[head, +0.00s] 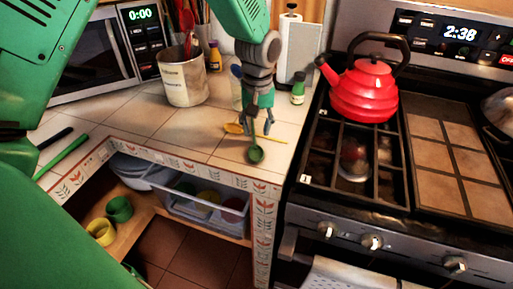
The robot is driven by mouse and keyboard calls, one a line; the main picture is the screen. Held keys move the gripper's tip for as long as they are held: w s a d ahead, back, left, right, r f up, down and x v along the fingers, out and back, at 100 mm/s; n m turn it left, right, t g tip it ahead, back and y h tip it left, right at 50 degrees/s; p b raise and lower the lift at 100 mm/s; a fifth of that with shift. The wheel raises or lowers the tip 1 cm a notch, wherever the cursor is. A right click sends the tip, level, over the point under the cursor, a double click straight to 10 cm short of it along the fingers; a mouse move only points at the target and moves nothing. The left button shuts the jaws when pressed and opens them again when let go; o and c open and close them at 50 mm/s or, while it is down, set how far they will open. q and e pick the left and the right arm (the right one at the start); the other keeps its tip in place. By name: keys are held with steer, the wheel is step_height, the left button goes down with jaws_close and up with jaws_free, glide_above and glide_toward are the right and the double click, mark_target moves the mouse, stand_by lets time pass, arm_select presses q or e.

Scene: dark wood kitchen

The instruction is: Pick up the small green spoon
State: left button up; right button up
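The small green spoon (256,153) is on the tiled counter near its front edge, with its round bowl toward me and its thin handle running back under my gripper. My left gripper (257,128) is directly above the handle, pointing down, with its fingers apart on either side of it. Whether the fingers touch the handle or the counter I cannot tell. My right gripper is not in view.
A stove with a red kettle (363,88) is at the right. A long green utensil (62,157) lies at the left. Below the counter is an open shelf with a clear bin (199,207).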

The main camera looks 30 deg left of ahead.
mark_target(256, 143)
arm_select(q)
step_height(256, 143, down, 4)
steer(key=shift+r, duration=0.1)
steer(key=shift+w+a+f, duration=0.1)
steer(key=shift+a+f, duration=0.05)
steer(key=shift+f, duration=0.15)
steer(key=shift+a, duration=0.35)
steer(key=shift+f, duration=0.1)
jaws_close()
steer(key=shift+d, duration=0.45)
